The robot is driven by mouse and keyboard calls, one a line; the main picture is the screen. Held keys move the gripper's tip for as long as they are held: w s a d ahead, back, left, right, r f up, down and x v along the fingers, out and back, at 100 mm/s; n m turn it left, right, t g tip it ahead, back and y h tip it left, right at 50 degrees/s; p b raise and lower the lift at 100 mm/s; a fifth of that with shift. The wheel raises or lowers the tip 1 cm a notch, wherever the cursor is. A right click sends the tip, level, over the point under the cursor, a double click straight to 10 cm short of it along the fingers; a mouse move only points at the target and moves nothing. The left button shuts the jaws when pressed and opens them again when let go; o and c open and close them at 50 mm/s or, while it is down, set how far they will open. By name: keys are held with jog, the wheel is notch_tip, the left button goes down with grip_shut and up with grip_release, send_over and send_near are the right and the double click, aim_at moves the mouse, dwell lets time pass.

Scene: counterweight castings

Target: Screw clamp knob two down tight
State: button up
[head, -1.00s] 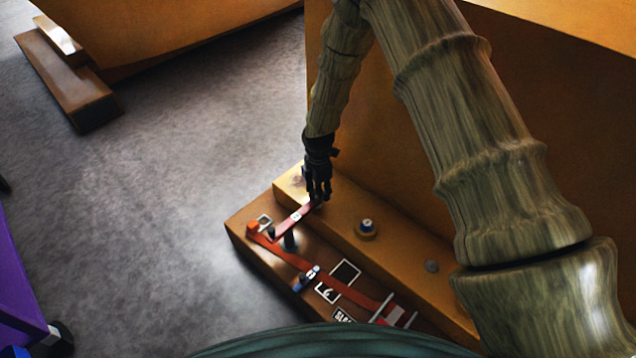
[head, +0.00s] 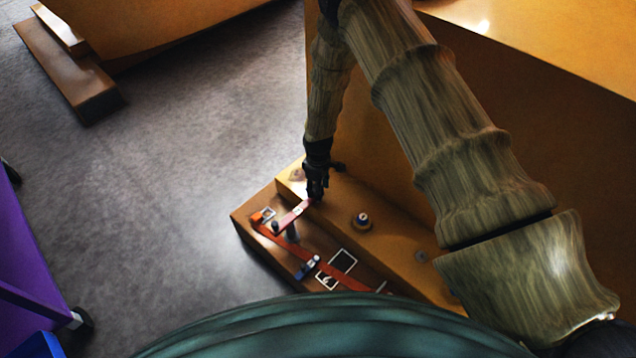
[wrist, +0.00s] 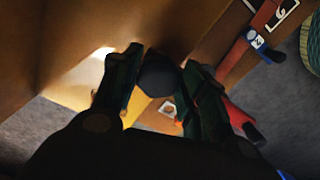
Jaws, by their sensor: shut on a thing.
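My gripper (head: 316,190) points down at the end of a pinkish-red bar (head: 293,215) on the casting's ledge. In the wrist view its two dark fingers (wrist: 157,85) are shut on a dark round knob (wrist: 158,72). The number of this clamp knob cannot be read, and its lower part is hidden. In the head view the gripper hides the knob. Another round knob (head: 361,220) with a pale top stands on the ledge to the right, apart from my gripper. A dark upright post (head: 292,233) stands beside the bar.
A long red strap or bar (head: 325,268) crosses the lower step, with a blue and white piece (head: 308,266) on it. White-framed labels (head: 342,260) lie nearby. The tall orange casting wall rises behind. A purple cart (head: 35,265) stands at the left; grey floor (head: 190,190) between is clear.

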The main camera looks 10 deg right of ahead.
jog(key=m+p, duration=0.2)
jog(key=m, duration=0.3)
jog(key=shift+r, duration=0.1)
jog(key=shift+m, duration=0.3)
dwell(0.4)
jog(key=o, duration=1)
jog(key=shift+o, duration=0.2)
jog(key=shift+a, duration=0.1)
jog(key=shift+r, duration=3.7)
